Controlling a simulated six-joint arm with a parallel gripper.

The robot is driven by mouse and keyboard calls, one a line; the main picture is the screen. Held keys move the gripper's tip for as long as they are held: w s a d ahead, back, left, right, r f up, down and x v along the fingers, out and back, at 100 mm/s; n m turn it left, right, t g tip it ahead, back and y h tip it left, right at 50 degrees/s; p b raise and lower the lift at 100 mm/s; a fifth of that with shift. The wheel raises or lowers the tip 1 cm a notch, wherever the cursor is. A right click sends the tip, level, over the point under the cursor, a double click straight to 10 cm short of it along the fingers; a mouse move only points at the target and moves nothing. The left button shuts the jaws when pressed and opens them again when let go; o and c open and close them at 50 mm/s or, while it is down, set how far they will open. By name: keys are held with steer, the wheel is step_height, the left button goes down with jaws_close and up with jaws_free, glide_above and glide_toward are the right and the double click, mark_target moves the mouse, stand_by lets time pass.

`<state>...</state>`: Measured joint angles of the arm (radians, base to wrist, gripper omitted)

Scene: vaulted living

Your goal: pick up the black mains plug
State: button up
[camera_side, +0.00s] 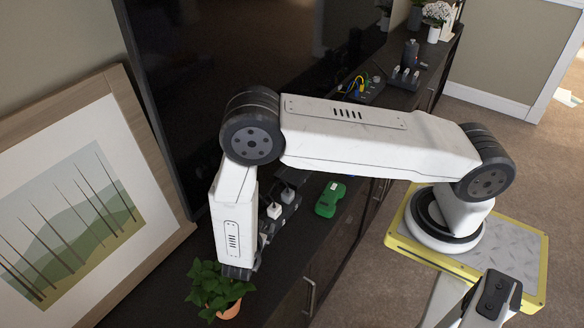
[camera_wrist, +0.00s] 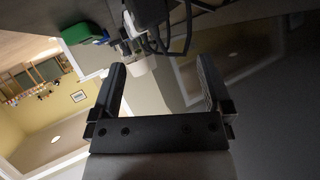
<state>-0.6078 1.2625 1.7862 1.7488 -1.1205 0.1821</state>
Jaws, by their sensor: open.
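My gripper (camera_wrist: 158,72) is open in the wrist view, its two dark fingers wide apart with nothing held between them. A black block with dark cables (camera_wrist: 148,12) shows at the top edge, beyond the fingertips; it may be the black mains plug, but it is partly cut off. A white plug-like piece (camera_wrist: 135,62) shows between the fingers in the picture, nearer the left one, and seems to lie beyond them. In the side view my forearm hides most of the gripper, and I cannot make out the black plug among the dark parts there.
A green box (camera_side: 330,199) lies on the dark cabinet, right of white plug-like blocks (camera_side: 275,210). A potted plant (camera_side: 215,288) stands close to my wrist. A large dark screen (camera_side: 240,50) rises behind. Farther along are a strip with coloured cables (camera_side: 361,90) and a vase (camera_side: 437,22).

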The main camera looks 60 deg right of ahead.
steer(key=shift+f, duration=1.15)
steer(key=shift+w+d+f, duration=0.2)
steer(key=shift+d+f, duration=0.25)
steer(key=shift+w+d+f, duration=0.2)
steer(key=shift+d+f, duration=0.2)
steer(key=shift+w+d+f, duration=0.2)
steer(key=shift+d, duration=0.15)
jaws_close()
